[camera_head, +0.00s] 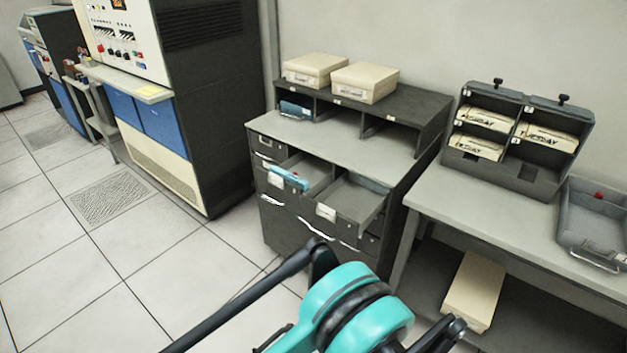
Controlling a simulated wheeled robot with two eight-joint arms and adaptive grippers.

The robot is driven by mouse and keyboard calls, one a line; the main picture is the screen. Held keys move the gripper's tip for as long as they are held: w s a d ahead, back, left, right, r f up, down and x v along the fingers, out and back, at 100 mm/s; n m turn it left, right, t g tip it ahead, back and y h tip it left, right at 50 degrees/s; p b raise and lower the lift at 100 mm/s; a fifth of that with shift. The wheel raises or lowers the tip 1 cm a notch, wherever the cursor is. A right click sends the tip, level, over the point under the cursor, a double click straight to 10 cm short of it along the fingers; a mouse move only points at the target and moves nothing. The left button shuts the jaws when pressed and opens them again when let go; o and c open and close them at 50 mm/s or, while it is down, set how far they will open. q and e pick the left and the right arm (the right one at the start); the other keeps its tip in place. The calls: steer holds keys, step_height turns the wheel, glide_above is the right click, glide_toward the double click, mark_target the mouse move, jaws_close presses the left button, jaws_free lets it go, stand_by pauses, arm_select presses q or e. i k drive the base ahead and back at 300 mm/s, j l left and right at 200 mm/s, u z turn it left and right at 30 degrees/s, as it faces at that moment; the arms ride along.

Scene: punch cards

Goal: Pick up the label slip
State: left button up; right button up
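A small pale yellow slip (154,91) lies on the ledge of the tall computer cabinet at the upper left. It may be the label slip, but I cannot read it. White label plates also show on the fronts of the open drawers, such as one on the right drawer (326,212). Teal and black links of my own arm fill the bottom middle. I see no gripper fingertips, and nothing held shows.
The dark drawer cabinet (385,151) has two open drawers, one with a blue item (290,178). Two cream boxes stand on top. The right table (475,212) bears a card rack (519,178) and a grey tray (597,240). Floor at left is clear.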

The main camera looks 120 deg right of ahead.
mark_target(276, 179)
steer(key=z, duration=3.9)
steer(key=i+l, duration=0.15)
